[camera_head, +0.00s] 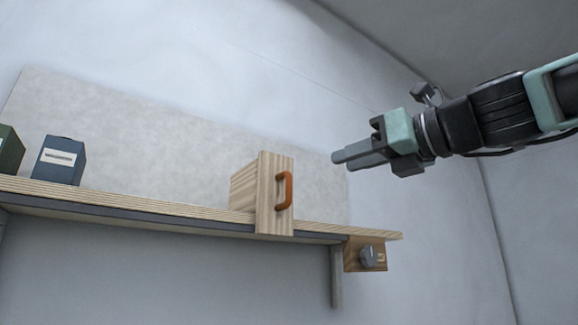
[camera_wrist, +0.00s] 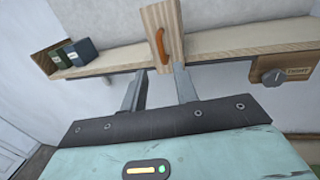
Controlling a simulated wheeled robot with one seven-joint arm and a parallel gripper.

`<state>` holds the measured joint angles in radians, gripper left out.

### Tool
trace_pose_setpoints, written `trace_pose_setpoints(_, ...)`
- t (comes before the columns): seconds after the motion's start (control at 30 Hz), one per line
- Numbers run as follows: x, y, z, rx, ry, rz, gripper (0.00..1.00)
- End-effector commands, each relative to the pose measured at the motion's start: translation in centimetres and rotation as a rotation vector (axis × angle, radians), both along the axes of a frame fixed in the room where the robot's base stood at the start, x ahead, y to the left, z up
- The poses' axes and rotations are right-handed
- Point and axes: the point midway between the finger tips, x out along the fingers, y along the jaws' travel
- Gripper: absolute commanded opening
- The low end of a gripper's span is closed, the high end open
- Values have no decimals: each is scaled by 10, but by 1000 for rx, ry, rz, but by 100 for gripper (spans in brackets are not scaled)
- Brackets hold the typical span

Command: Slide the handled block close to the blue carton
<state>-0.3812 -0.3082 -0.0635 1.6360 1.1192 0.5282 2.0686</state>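The handled block (camera_head: 268,190) is pale striped wood with an orange handle (camera_head: 285,190) on its front face. It stands upright on the shelf (camera_head: 130,200), right of the middle. The blue carton (camera_head: 60,162) has a white label and stands well to its left, with bare shelf between them. My gripper (camera_head: 342,158) is in the air to the right of the block, apart from it. In the wrist view its two fingers (camera_wrist: 161,88) are spread with nothing between them, and the block (camera_wrist: 160,20) shows beyond the tips.
A dark green carton (camera_head: 9,150) stands left of the blue carton. A wooden box with a grey knob (camera_head: 370,255) hangs under the shelf's right end. A grey panel (camera_head: 170,130) backs the shelf. A raised wooden end (camera_wrist: 46,56) closes the shelf's left side.

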Motion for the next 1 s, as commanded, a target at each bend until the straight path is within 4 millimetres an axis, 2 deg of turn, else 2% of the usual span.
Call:
trace_pose_setpoints(0.57,24,21,4,-4,5,-7,30)
trace_pose_setpoints(0.7,46,46,0,-3,6,0,30)
trace_pose_setpoints(1.0,85,87,0,-1,4,1,30)
